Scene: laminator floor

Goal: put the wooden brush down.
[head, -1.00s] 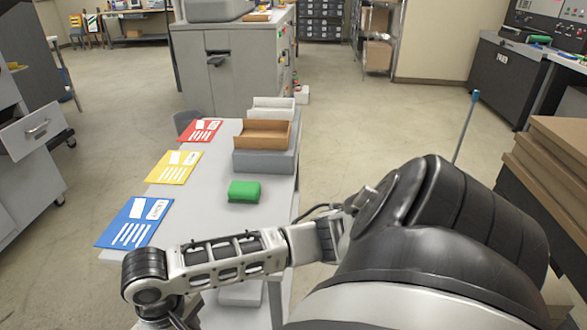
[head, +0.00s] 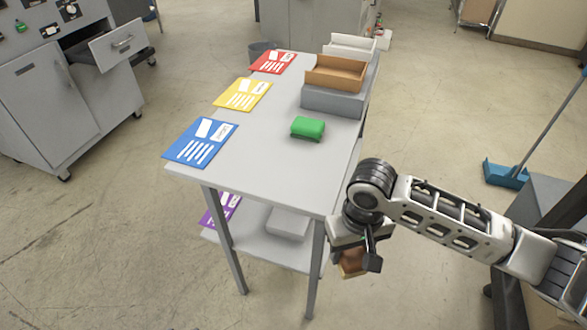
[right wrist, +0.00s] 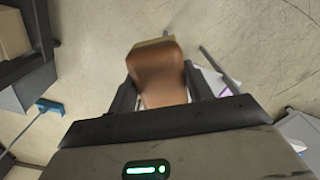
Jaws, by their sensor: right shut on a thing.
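The wooden brush (head: 352,263) is brown and hangs below my right gripper (head: 362,250), in front of the near right corner of the grey table (head: 275,180). In the right wrist view the brush (right wrist: 160,75) sits between the two dark fingers, which are shut on it; bare floor shows beyond it. The brush is apart from the table top and mostly covered by the gripper in the head view. My left gripper is not in view.
On the table lie blue (head: 200,141), yellow (head: 243,94) and red (head: 272,62) cards, a green block (head: 307,127) and a brown tray (head: 336,74) on a grey box. The table's near half is mostly clear. A lower shelf (head: 265,245) holds a purple card. A blue dustpan (head: 506,174) stands right.

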